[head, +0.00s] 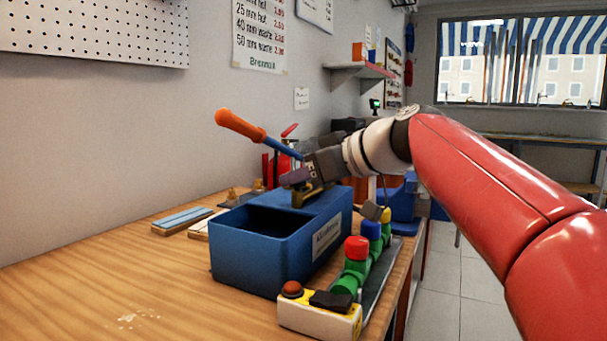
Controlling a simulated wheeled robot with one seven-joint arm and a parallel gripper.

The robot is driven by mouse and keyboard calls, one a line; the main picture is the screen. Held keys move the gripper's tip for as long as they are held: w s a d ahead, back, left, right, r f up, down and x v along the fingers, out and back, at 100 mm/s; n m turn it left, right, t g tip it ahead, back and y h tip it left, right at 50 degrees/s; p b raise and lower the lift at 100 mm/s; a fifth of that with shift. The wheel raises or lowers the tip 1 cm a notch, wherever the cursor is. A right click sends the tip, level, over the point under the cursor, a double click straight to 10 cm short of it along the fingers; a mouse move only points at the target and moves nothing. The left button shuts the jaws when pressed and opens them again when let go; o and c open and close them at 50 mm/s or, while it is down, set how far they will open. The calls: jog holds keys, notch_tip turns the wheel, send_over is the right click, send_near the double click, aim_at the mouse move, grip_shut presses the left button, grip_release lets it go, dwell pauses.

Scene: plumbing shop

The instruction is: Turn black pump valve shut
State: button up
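A row of green valve bodies runs along the bench's right side, topped by a red cap (357,248), a blue cap (372,229) and a yellow cap (386,215). A black piece (331,300) lies on a white-and-yellow block (320,320) at the near end of the row, beside a dark red button (291,289). I cannot tell whether this black piece is the pump valve. My gripper (298,190) is over the far part of the blue bin, well behind the black piece. Its fingers are small and partly hidden, so their opening is unclear.
The blue bin (245,248) stands left of the valve row. An orange-handled tool (240,125) slants up behind my gripper; whether they touch is unclear. Flat blue-topped pieces (183,220) lie at left. The wooden bench (150,290) is clear at front left.

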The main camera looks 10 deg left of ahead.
jog(key=shift+c, duration=0.4)
jog(key=c, duration=0.6)
jog(key=shift+s+m+t+h, duration=0.1)
jog(key=shift+m+t+h, duration=0.2)
jog(key=shift+m, duration=0.1)
jog(key=shift+s+a+m+t+h, duration=0.15)
jog(key=shift+m+t+h, duration=0.45)
jog(key=shift+m+t, duration=0.35)
jog(key=m+t+h, duration=0.2)
jog(key=m+h, duration=0.1)
jog(key=m+t+h, duration=0.1)
jog(key=shift+s+a+m+t+h, duration=0.1)
jog(key=shift+a+m+t+h, duration=0.15)
jog(key=shift+m+h, duration=0.1)
jog(key=m+h, duration=0.4)
jog(key=a+m+h, duration=0.1)
jog(key=h, duration=0.1)
jog(key=shift+f+m+t+h, duration=0.1)
jog(key=shift+m+t+h, duration=0.15)
jog(key=shift+m+t, duration=0.15)
jog(key=shift+a+m+g+h, duration=0.1)
jog(key=shift+m+g+h, duration=0.2)
jog(key=shift+m+h, duration=1)
jog(key=shift+h, duration=0.4)
